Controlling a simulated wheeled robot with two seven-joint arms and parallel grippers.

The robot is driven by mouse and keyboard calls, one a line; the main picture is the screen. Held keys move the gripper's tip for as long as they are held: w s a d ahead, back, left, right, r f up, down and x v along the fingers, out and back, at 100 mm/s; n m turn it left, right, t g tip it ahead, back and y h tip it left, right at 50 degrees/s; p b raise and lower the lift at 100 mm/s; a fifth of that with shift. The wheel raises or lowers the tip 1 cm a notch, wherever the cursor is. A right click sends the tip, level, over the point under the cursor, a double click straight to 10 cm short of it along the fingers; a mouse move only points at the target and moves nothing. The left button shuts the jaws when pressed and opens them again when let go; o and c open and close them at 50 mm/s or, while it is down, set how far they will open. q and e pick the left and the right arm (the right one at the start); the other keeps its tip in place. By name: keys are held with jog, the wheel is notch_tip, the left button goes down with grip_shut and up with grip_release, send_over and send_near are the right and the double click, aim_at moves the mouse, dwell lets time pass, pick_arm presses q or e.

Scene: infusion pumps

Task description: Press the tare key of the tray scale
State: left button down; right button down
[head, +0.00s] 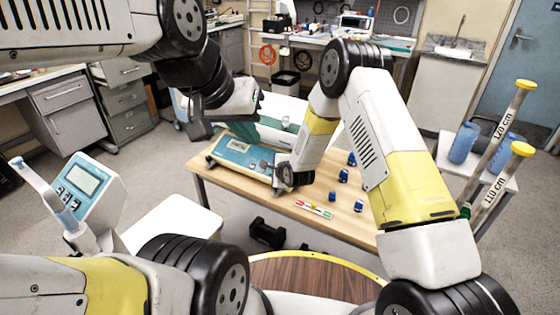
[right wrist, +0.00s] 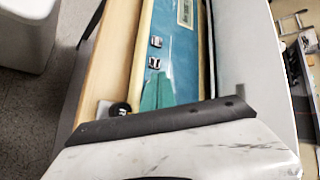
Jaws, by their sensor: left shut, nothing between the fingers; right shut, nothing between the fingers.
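The tray scale stands on the wooden table, its blue front panel (head: 232,150) toward me and a pale tray (head: 290,112) behind. In the right wrist view the panel (right wrist: 178,70) shows a display (right wrist: 185,12) and two small keys, an upper key (right wrist: 156,41) and a lower key (right wrist: 153,62); I cannot read their labels. My right gripper (head: 279,180) is shut and empty at the panel's right end. Its teal fingertips (right wrist: 157,76) are close below the lower key; I cannot tell whether they touch the panel. My left gripper (head: 259,100) is shut and empty, held above and behind the panel.
Several blue weights (head: 343,176) and a coloured strip (head: 313,209) lie on the table (head: 345,222) right of the scale. A device with a screen (head: 82,182) stands at left. A dumbbell (head: 267,232) is on the floor. Yellow-capped rods (head: 500,178) stand at right.

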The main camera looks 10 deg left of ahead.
jog(key=shift+f, duration=0.15)
dwell(0.4)
jog(key=shift+w+f, duration=0.2)
jog(key=shift+d+f, duration=0.1)
jog(key=shift+f, duration=0.2)
dwell(0.6)
dwell(0.4)
jog(key=shift+s+r, duration=0.2)
jog(key=shift+r, duration=0.5)
jog(key=shift+s+a+r, duration=0.15)
jog(key=shift+s+r, duration=0.15)
jog(key=shift+r, duration=0.45)
jog(key=shift+s+a+r, duration=0.15)
jog(key=shift+s+r, duration=0.15)
jog(key=shift+r, duration=0.5)
jog(key=shift+s+a+r, duration=0.15)
jog(key=shift+s+r, duration=0.15)
jog(key=shift+r, duration=0.45)
